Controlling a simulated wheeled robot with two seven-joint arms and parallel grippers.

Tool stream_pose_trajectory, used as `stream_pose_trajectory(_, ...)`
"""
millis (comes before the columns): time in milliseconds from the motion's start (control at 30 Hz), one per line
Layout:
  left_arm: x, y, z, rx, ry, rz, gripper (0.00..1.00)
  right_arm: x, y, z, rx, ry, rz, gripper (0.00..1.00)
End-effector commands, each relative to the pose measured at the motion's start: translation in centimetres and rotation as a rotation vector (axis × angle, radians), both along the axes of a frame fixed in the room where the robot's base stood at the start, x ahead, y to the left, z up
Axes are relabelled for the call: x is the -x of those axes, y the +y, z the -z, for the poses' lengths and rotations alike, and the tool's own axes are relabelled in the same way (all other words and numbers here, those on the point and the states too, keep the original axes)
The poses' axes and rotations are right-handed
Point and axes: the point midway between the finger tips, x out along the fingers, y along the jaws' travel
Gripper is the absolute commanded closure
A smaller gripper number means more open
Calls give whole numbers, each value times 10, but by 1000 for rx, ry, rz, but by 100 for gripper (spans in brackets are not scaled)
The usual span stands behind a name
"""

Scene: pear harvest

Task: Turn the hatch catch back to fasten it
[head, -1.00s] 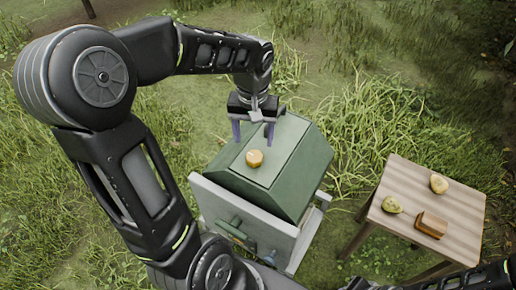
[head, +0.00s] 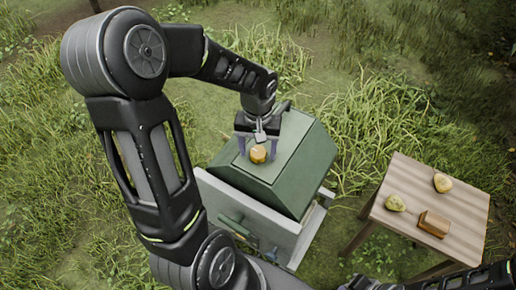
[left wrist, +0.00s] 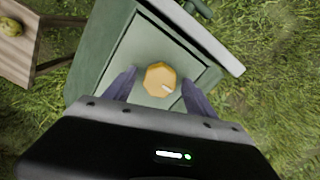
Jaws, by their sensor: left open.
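The hatch catch (head: 257,155) is a yellow faceted knob on the sloped green hatch (head: 282,165) of a green and grey box. My left gripper (head: 257,150) is open, with its fingers on either side of the knob and pointing down at it. In the left wrist view the knob (left wrist: 159,78) lies between the two purple fingertips (left wrist: 158,88), with gaps on both sides. A small pale mark shows on the knob's edge. My right gripper is not in view; only part of my right arm shows at the lower right.
A wooden table (head: 468,222) stands right of the box. On it lie a green pear (head: 395,203), a yellowish fruit (head: 442,183) and a brown wooden block (head: 433,224). A green handle (head: 238,226) is on the box's front. Grass surrounds everything.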

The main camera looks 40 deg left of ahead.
Motion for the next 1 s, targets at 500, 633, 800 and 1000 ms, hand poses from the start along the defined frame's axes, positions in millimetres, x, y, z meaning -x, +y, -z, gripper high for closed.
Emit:
stream_pose_trajectory(500,0,0,-1,0,-1,0,68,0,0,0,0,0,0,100)
stream_pose_trajectory(633,0,0,-1,0,-1,0,79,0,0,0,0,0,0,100)
stream_pose_trajectory(800,0,0,-1,0,-1,0,93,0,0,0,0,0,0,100)
stream_pose_trajectory(1000,0,0,-1,0,-1,3,97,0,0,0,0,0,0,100)
